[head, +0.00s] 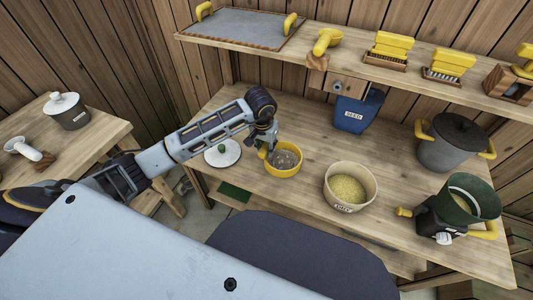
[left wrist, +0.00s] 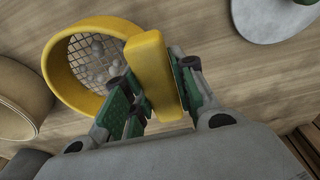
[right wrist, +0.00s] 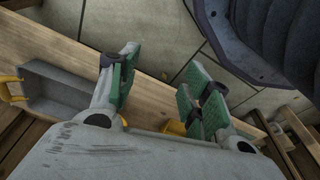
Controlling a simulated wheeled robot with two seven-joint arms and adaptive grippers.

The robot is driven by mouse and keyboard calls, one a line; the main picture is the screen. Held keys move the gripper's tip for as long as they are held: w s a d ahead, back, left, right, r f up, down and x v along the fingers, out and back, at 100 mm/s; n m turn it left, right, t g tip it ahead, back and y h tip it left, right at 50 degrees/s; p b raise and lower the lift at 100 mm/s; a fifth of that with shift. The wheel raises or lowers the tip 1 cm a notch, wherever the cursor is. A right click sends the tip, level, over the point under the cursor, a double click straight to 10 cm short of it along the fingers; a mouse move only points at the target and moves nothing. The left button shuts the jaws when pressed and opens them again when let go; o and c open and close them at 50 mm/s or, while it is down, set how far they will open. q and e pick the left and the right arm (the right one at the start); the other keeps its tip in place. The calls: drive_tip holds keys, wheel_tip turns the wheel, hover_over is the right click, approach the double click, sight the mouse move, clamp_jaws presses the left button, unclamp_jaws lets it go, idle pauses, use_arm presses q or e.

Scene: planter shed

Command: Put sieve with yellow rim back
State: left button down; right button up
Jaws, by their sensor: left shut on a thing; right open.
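The sieve with the yellow rim (head: 298,169) is at the middle of the bench in the head view, with grey lumps lying on its mesh. My left gripper (head: 266,150) is shut on its yellow handle. In the left wrist view the handle (left wrist: 152,72) sits between the green finger pads of the left gripper (left wrist: 155,105), and the mesh (left wrist: 95,60) shows the lumps. I cannot tell whether the sieve touches the bench. My right gripper (right wrist: 160,85) is open and empty in the right wrist view, with floor tiles behind it.
A cream tub (head: 374,186) of yellow grain stands right of the sieve. A round white lid (head: 229,154) lies to its left. A blue seed box (head: 352,115) is behind. A grey pot (head: 441,155) and a green hopper (head: 456,209) stand right. A shelf (head: 350,51) runs above.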

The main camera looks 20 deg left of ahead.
drive_tip(key=shift+s+f, duration=0.1)
use_arm(q)
drive_tip(key=shift+f, duration=1.85)
drive_tip(key=shift+b, duration=0.3)
use_arm(e)
drive_tip(key=shift+a+r, duration=0.25)
drive_tip(key=shift+r, duration=0.6)
use_arm(q)
drive_tip(key=shift+f, duration=0.1)
use_arm(e)
drive_tip(key=shift+w+r, duration=0.1)
drive_tip(key=shift+w, duration=0.1)
